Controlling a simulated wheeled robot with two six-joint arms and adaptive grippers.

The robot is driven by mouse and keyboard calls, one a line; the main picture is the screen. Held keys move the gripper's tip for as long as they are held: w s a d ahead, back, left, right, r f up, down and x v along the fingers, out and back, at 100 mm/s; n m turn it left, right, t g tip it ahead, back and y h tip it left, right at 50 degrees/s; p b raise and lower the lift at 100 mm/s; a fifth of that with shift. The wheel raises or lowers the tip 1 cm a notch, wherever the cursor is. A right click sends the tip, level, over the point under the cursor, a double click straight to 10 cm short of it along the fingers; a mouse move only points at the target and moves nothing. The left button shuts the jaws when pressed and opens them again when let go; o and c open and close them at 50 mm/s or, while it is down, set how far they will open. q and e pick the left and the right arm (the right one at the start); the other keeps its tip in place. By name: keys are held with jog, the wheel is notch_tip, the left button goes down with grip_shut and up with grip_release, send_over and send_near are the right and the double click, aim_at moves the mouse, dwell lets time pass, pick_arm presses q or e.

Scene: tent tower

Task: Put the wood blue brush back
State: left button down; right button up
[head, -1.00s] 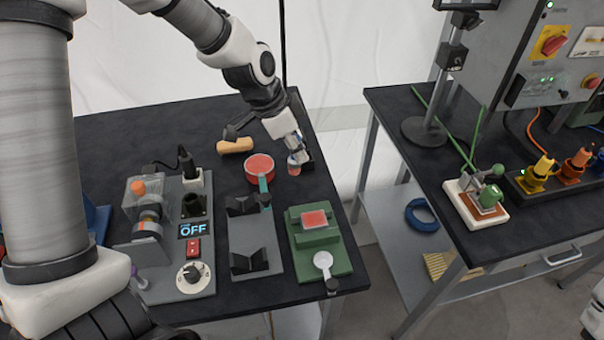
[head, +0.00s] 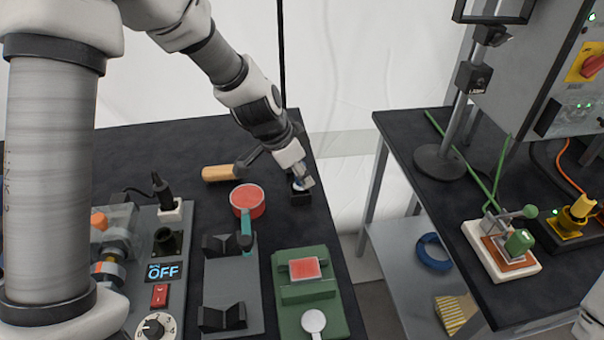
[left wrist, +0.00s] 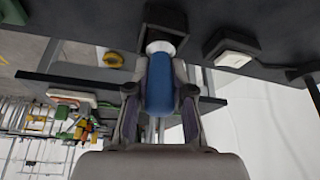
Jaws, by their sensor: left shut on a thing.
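My left gripper (head: 302,183) is at the back right of the left table, shut on the blue brush. In the left wrist view the brush's rounded blue body (left wrist: 160,88) sits between the two fingers of the gripper (left wrist: 160,100). Its pale end (left wrist: 160,47) points toward a dark block. In the head view that small black block (head: 300,199) is right under the gripper, and the brush is mostly hidden by the fingers. I cannot tell whether the brush is seated in the block or just above it. My right gripper does not show.
A tool with a wooden handle (head: 219,173) lies left of the gripper. A red-topped round pot (head: 247,200), a grey cradle stand (head: 232,285) and a green fixture (head: 310,300) are nearer. A gap separates this table from the right table (head: 400,125).

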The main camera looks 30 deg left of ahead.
pick_arm(q)
jog(key=shift+s+f, duration=0.1)
jog(key=c, duration=1.4)
grip_release()
jog(key=shift+c, duration=0.2)
jog(key=o, duration=0.4)
jog(key=shift+f, duration=0.1)
jog(key=shift+r, duration=0.3)
jog(key=p+v, duration=0.1)
jog(key=v, duration=0.1)
jog(key=p+v, duration=0.1)
jog(key=v, duration=0.2)
jog(key=shift+w+d, duration=0.1)
jog(key=shift+w, duration=0.15)
jog(key=v, duration=0.7)
jog(key=shift+s+f+p, duration=0.1)
jog(key=shift+s+p, duration=0.05)
jog(key=shift+p, duration=0.15)
